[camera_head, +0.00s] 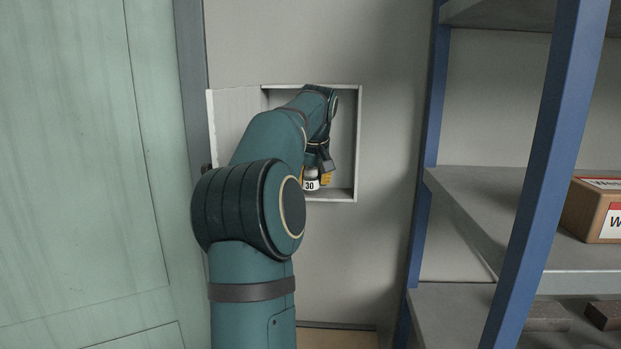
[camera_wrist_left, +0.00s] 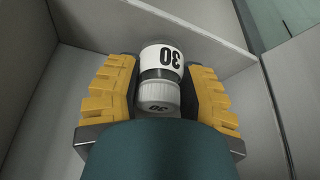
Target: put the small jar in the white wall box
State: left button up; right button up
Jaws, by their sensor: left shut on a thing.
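The small jar is white with a dark band and the number 30. In the head view the jar (camera_head: 310,183) shows low in the opening of the white wall box (camera_head: 357,140). My left gripper (camera_head: 319,175) reaches into the box and is shut on the jar. In the left wrist view the jar (camera_wrist_left: 160,78) sits between the yellow finger pads of the left gripper (camera_wrist_left: 160,95), with the box walls (camera_wrist_left: 200,35) around it. I cannot tell whether the jar touches the box floor. My left arm hides part of the box. My right gripper is not in view.
The box door (camera_head: 235,125) stands open on the left side. A green door (camera_head: 80,150) is farther left. To the right stands a shelf rack with blue posts (camera_head: 545,170); a cardboard box (camera_head: 595,208) sits on its middle shelf.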

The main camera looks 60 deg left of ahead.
aim_at(311, 170)
pick_arm(q)
jog(key=o, duration=1.1)
jog(key=shift+f, duration=0.1)
jog(key=p+v, duration=0.1)
jog(key=v, duration=0.6)
jog(key=shift+d+r+p, duration=0.1)
jog(key=shift+r+p, duration=0.2)
jog(key=shift+r, duration=0.1)
